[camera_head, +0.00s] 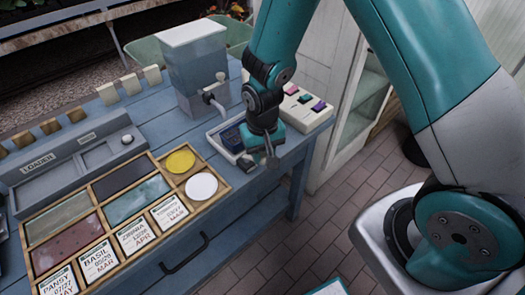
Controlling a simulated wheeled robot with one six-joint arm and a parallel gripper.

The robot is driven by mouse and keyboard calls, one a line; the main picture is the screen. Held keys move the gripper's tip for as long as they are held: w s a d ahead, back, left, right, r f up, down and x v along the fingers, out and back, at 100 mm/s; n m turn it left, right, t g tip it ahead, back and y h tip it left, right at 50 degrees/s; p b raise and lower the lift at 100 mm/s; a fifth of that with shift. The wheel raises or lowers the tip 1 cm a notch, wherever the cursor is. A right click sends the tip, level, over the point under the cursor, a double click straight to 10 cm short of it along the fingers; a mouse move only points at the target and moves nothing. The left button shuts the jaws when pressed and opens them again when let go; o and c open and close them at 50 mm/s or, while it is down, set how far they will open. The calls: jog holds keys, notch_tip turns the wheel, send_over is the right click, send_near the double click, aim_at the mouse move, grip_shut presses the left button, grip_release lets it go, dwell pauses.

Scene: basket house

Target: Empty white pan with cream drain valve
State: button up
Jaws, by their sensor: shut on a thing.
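A white pan (213,136) with a dark blue inside stands on the blue workbench, below the clear water tank. A small pale part (246,162) shows at the pan's near right corner and looks like its cream drain valve. My gripper (269,154) points down at the right end of the pan, close to this part. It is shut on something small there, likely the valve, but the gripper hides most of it. How far the valve is turned and whether the pan holds water cannot be made out.
The clear tank (197,65) with a grey tap (214,93) stands behind the pan. A white box with coloured buttons (303,104) is to the right. A wooden tray (226,188) with seed labels and coloured panels fills the front left. A grey loader unit (75,160) lies left.

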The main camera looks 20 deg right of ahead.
jog(key=m, duration=0.1)
jog(key=a+m, duration=0.1)
jog(key=m, duration=0.1)
jog(key=s+m, duration=0.1)
jog(key=m, duration=0.1)
jog(key=shift+a, duration=0.4)
jog(key=o, duration=0.9)
jog(key=shift+o, duration=0.2)
notch_tip(320, 180, up, 17)
jog(key=shift+r, duration=0.2)
jog(key=s+a+r+n+y, duration=0.1)
jog(key=s+r+n+y, duration=0.1)
jog(key=s+r+n, duration=0.2)
jog(key=s+a+r+n+y, duration=0.2)
jog(key=s+r+n, duration=0.2)
jog(key=s+n, duration=0.4)
jog(key=s, duration=0.5)
jog(key=shift+s+n, duration=0.15)
jog(key=shift+n, duration=0.15)
